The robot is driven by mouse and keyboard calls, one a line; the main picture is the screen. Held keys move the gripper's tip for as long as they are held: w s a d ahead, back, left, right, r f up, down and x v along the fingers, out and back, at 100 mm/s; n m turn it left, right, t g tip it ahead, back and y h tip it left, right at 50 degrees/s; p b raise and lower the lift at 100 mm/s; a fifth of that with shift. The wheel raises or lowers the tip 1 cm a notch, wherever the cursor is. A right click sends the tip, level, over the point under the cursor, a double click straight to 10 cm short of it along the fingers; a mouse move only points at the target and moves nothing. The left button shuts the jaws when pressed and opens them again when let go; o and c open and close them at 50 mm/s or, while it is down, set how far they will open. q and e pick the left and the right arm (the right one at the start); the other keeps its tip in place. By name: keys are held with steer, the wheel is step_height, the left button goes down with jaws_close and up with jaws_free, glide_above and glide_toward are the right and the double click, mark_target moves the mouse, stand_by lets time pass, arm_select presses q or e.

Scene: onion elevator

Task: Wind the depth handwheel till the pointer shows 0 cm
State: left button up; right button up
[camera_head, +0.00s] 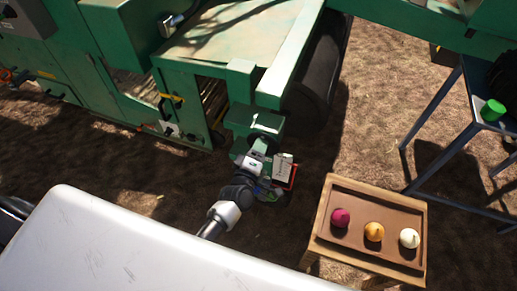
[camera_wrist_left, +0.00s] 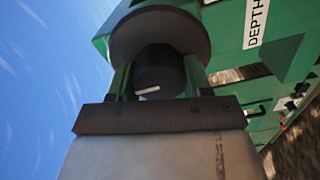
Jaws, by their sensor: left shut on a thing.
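In the left wrist view the depth handwheel shows as a dark grey disc (camera_wrist_left: 130,35) with a black round hub (camera_wrist_left: 160,62) that bears a short white mark. My left gripper (camera_wrist_left: 160,85) has its two fingers on either side of the hub and is shut on it. A white "DEPTH" label (camera_wrist_left: 256,22) is on the green housing beside the wheel. In the head view my left gripper (camera_head: 262,146) is at the green box (camera_head: 255,121) on the machine's near corner, and the wheel is hidden there. I cannot make out a pointer or scale reading. My right gripper is not in view.
A green machine (camera_head: 240,35) fills the back, with a dark roller (camera_head: 318,75) at its right. A wooden stand (camera_head: 320,240) holds a red, an orange and a white onion. A blue-framed table (camera_head: 475,85) with a green cap is at right. Bare soil lies between.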

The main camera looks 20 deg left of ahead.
arm_select(q)
steer(key=shift+f, duration=0.1)
steer(key=o, duration=0.8)
steer(key=shift+o, duration=0.6)
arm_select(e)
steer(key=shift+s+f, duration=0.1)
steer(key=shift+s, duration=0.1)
arm_select(q)
steer(key=shift+s, duration=0.1)
steer(key=s, duration=1)
steer(key=shift+s+a+p, duration=0.2)
steer(key=shift+s+p, duration=0.15)
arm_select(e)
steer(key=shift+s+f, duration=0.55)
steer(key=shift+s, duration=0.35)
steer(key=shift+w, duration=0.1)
